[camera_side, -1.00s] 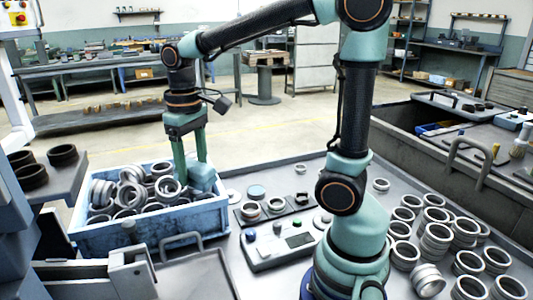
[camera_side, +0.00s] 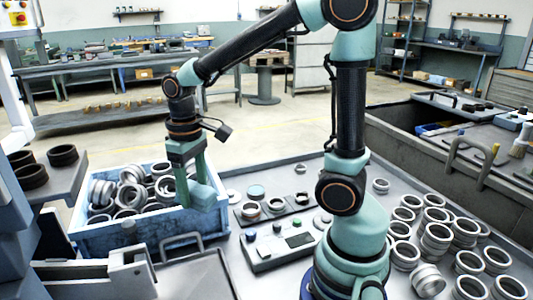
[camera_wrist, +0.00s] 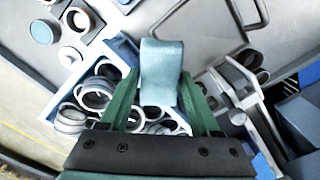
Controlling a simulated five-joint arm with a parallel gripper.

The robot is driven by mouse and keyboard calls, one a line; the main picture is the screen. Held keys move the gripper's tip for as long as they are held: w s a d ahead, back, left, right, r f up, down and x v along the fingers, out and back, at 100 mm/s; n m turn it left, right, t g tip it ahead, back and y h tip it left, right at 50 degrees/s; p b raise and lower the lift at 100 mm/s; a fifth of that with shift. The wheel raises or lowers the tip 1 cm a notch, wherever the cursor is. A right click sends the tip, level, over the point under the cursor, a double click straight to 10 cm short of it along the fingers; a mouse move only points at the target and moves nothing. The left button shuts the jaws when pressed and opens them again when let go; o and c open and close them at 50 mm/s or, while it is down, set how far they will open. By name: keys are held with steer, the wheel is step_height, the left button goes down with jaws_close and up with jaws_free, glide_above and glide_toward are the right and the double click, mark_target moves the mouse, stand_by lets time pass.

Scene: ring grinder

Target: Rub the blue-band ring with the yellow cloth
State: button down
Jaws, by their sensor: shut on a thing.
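My gripper (camera_side: 192,192) is shut on a pale blue-teal folded cloth (camera_side: 204,195), at the near right edge of the blue crate. The cloth also shows between the green fingers in the wrist view (camera_wrist: 160,72). No yellow cloth is visible. Two silver rings (camera_side: 250,210) (camera_side: 276,205) sit on a dark plate on the grey table, right of my gripper. A round piece with a blue-teal top (camera_side: 256,191) lies just behind them. It also shows at the upper left of the wrist view (camera_wrist: 44,32). I cannot make out a blue band on any ring.
The blue crate (camera_side: 95,236) holds many loose silver rings. A control box (camera_side: 262,260) with buttons stands in front of the plate. Many silver rings (camera_side: 437,238) cover the table's right side. Dark rings (camera_side: 63,155) rest on a shelf at left.

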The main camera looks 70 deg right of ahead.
steer(key=s+d+f+m, duration=0.1)
steer(key=s+d+m, duration=0.25)
steer(key=d, duration=1.25)
steer(key=s+d+f+m+y, duration=0.15)
steer(key=s+d+m, duration=0.45)
steer(key=s+d, duration=0.65)
steer(key=shift+n+g, duration=0.25)
steer(key=shift+g, duration=0.15)
steer(key=shift+w+d+f, duration=0.25)
steer(key=shift+f, duration=0.65)
steer(key=shift+w+d+f, duration=0.2)
steer(key=shift+w+f, duration=0.05)
steer(key=shift+f, duration=0.7)
steer(key=shift+w+d+f, duration=0.25)
steer(key=shift+f, duration=0.65)
